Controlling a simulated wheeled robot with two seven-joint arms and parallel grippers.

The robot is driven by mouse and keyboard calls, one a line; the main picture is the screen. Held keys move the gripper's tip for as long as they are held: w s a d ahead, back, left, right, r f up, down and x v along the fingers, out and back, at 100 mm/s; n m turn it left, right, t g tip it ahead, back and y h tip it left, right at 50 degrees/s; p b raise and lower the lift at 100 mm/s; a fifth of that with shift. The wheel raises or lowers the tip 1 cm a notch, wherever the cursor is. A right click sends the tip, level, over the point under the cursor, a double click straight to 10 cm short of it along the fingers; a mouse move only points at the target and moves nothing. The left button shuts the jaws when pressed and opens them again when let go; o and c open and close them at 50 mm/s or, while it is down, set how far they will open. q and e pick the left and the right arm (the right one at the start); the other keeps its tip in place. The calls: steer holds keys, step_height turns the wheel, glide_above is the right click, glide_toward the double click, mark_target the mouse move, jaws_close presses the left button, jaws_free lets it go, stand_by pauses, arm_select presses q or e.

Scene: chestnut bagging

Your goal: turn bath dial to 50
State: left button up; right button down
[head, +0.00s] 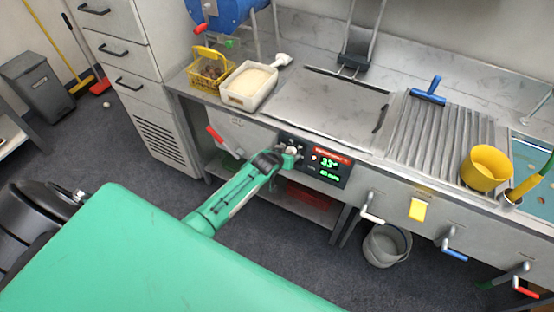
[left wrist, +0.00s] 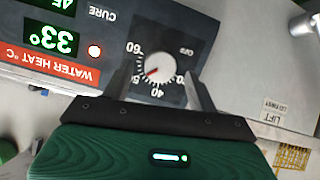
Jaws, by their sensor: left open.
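The bath dial (left wrist: 160,68) is a pale round knob with a red mark, on a dark panel with OFF, 40 and 60 printed around it. The wrist view shows it upside down; the red mark sits on the knob's lower left, its exact reading unclear. My left gripper (left wrist: 158,80) is open, with one finger on each side of the dial; I cannot tell whether they touch it. In the head view my left gripper (head: 289,156) is at the panel and partly covers the dial. The display (head: 328,166) reads 33°. My right gripper is out of view.
A white tub (head: 236,105) and a yellow basket (head: 196,80) stand on the counter above. Levers with white (head: 372,218), blue (head: 454,254) and red (head: 526,292) handles stick out along the front. A grey bucket (head: 372,250) is below.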

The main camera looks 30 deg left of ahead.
arm_select(q)
steer(key=b+v, duration=0.1)
steer(key=v, duration=1.1)
steer(key=shift+s, duration=0.15)
steer(key=s+f+m+g, duration=0.1)
steer(key=s+f+g, duration=0.1)
steer(key=s+f, duration=0.6)
steer(key=s+f+g, duration=0.1)
steer(key=s+f, duration=0.2)
steer(key=f, duration=0.8)
steer(key=s+f+m+g, duration=0.1)
steer(key=s+f+g, duration=0.1)
steer(key=s+f, duration=0.6)
steer(key=s+d+f+g, duration=0.1)
steer(key=s+f, duration=0.5)
steer(key=s, duration=0.4)
steer(key=s+d+f+m+g, duration=0.1)
steer(key=s+f+g, duration=0.1)
steer(key=s+f, duration=0.4)
steer(key=s+d+f+m+g, duration=0.1)
steer(key=s+f, duration=0.5)
steer(key=s, duration=0.9)
steer(key=shift+f+g, duration=0.15)
steer(key=shift+g, duration=0.25)
